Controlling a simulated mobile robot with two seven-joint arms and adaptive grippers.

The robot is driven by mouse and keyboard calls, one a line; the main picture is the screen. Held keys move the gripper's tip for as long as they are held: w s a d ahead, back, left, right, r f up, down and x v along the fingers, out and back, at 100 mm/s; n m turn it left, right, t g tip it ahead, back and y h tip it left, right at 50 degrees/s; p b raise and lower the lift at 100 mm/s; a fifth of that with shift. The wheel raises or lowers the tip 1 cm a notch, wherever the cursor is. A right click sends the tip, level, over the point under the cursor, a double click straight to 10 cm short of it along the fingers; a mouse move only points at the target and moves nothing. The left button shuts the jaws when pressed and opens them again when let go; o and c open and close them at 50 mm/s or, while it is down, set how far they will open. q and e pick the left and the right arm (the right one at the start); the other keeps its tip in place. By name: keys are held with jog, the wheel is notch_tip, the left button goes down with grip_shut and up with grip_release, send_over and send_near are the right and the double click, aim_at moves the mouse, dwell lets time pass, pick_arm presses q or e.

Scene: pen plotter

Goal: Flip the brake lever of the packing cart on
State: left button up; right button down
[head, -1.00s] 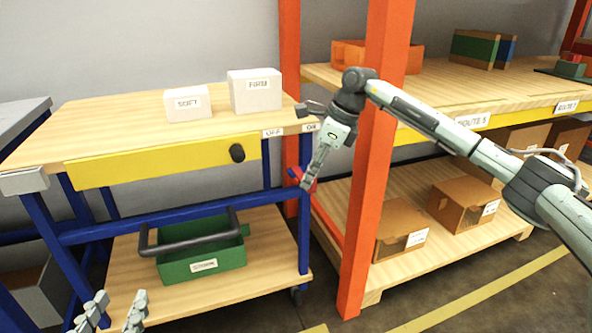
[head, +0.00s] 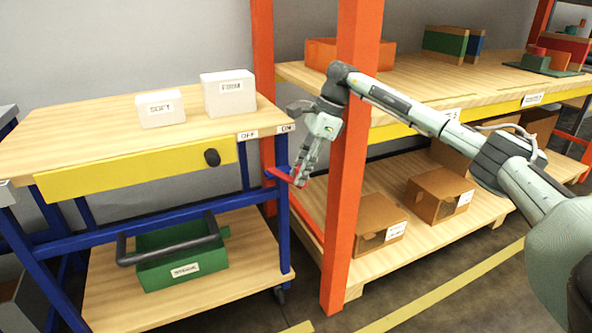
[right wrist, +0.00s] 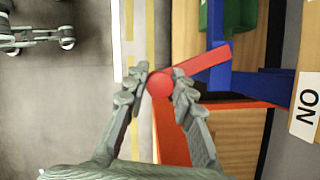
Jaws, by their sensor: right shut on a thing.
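The packing cart (head: 60,232) has a wooden top, a yellow drawer front and blue legs. Its red brake lever (head: 277,174) is at the right front leg, below the OFF label (head: 248,135) and ON label (head: 285,128). The lever points right, towards the ON side. My right gripper (head: 299,182) is shut on the lever's end. In the right wrist view, the fingers (right wrist: 160,88) sit either side of the round red knob (right wrist: 160,84). My left gripper (right wrist: 66,37) shows small at that view's upper left, its fingers apart and empty.
An orange rack post (head: 352,200) stands close behind my right wrist. Rack shelves with cardboard boxes (head: 440,194) lie to the right. White SOFT (head: 160,108) and FIRM (head: 229,94) blocks stand on the cart top. A green tote (head: 165,272) sits on the lower shelf.

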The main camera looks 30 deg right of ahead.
jog(key=c, duration=1.3)
grip_release()
jog(key=shift+o, duration=0.2)
notch_tip(320, 180, up, 10)
jog(key=shift+r, duration=0.1)
